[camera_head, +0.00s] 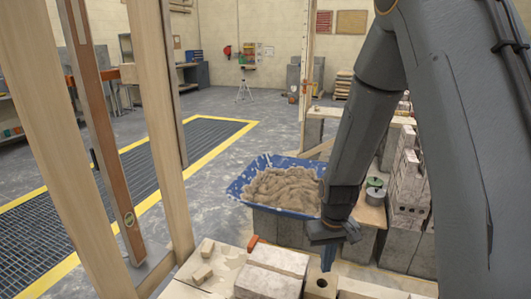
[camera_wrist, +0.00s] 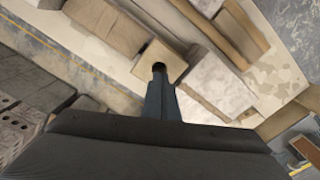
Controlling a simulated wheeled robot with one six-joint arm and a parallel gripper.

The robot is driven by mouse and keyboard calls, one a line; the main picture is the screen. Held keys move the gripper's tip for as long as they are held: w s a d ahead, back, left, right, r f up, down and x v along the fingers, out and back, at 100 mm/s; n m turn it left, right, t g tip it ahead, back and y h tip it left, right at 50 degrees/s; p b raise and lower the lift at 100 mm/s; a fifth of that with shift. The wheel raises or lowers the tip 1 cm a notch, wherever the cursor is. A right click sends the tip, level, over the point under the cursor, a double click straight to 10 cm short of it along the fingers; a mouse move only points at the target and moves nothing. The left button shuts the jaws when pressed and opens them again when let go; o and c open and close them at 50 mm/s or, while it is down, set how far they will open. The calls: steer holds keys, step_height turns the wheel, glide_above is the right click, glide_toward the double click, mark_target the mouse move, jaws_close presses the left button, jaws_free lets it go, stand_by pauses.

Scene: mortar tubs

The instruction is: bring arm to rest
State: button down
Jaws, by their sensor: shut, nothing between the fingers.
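My arm comes down from the upper right in the head view. My gripper (camera_head: 328,258) points downward, its fingers shut and empty. Its tip is just above or beside a block with a round hole (camera_head: 320,285); I cannot tell the exact gap. In the wrist view the shut fingers (camera_wrist: 159,70) overlap the hole of that block (camera_wrist: 150,62). A blue tub (camera_head: 238,187) filled with brown mortar (camera_head: 283,188) stands behind the gripper, to its left.
Pale bricks (camera_head: 278,261) and small wood pieces (camera_head: 203,273) lie on the bench in front. A brick stack (camera_head: 410,180) and two round cans (camera_head: 375,187) stand at right. Upright timbers (camera_head: 160,110) block the left. Open floor (camera_head: 240,125) lies behind, beside a yellow-edged grate (camera_head: 130,180).

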steer(key=s+r+m+t, duration=0.1)
steer(key=s+r, duration=1)
steer(key=r, duration=0.1)
steer(key=shift+s+b, duration=0.2)
steer(key=shift+b, duration=0.25)
